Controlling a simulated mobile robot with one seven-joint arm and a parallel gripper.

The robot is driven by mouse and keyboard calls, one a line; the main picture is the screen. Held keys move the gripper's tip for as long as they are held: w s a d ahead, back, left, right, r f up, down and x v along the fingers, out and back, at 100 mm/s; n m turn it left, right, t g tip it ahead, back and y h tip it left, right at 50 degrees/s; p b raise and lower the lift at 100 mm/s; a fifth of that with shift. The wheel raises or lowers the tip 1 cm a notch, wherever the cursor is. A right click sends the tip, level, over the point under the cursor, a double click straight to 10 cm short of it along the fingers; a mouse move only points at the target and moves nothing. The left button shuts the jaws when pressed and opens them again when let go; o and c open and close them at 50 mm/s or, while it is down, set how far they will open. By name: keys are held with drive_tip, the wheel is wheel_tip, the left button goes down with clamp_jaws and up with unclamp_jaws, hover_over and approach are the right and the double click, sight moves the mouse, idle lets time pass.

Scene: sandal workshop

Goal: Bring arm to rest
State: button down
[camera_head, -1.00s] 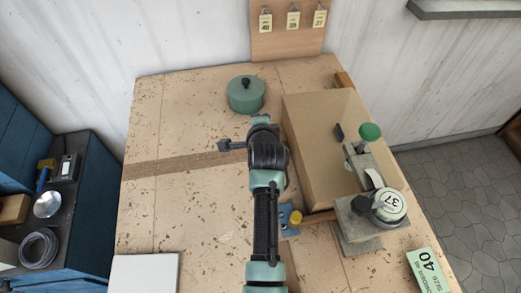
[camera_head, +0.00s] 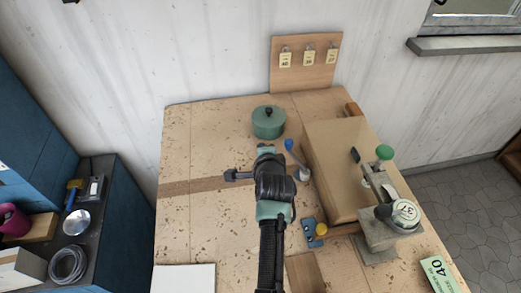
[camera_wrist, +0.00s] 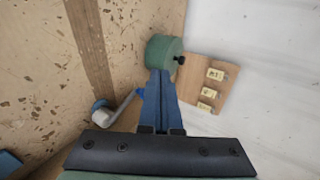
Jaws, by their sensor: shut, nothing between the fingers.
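My gripper shows in the wrist view (camera_wrist: 160,100) with its two blue fingers shut together and nothing between them. In the head view my arm (camera_head: 273,215) reaches forward over the workbench (camera_head: 220,145), and its dark wrist hides part of the bench top. A round green lidded pot (camera_head: 268,122) stands on the bench beyond the arm's end. In the wrist view the pot (camera_wrist: 163,52) appears just past the fingertips; I cannot tell the gap between them.
A cardboard-coloured box (camera_head: 335,160) and a press with a green knob (camera_head: 384,153) stand right of my arm. A blue-handled tool (camera_head: 290,145) lies close by. A tag board (camera_head: 305,65) leans at the wall. The bench is clear on the left.

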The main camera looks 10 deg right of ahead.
drive_tip(key=shift+w+d+f, duration=0.1)
drive_tip(key=shift+w+d, duration=0.05)
drive_tip(key=shift+d, duration=0.15)
drive_tip(key=shift+a, duration=0.1)
drive_tip(key=s+a+r+n+t+b, duration=0.1)
drive_tip(key=a+r+n+t, duration=0.15)
drive_tip(key=r, duration=0.85)
drive_tip(key=a+r+n+t, duration=0.1)
drive_tip(key=r+n+t, duration=0.25)
drive_tip(key=r, duration=0.85)
drive_tip(key=s+a+r+n+t+b, duration=0.15)
drive_tip(key=r+n, duration=0.25)
drive_tip(key=r, duration=0.7)
drive_tip(key=s+a+r+n+t, duration=0.2)
drive_tip(key=s+r+n+t, duration=0.2)
drive_tip(key=s+r, duration=0.6)
drive_tip(key=s+a+r+n+t+y, duration=0.1)
drive_tip(key=s+a+r+n+t, duration=0.2)
drive_tip(key=s+r, duration=0.7)
drive_tip(key=shift+r+n+t+b, duration=0.35)
drive_tip(key=shift+r+n+t, duration=0.35)
drive_tip(key=shift+n, duration=0.3)
drive_tip(key=shift+a, duration=0.1)
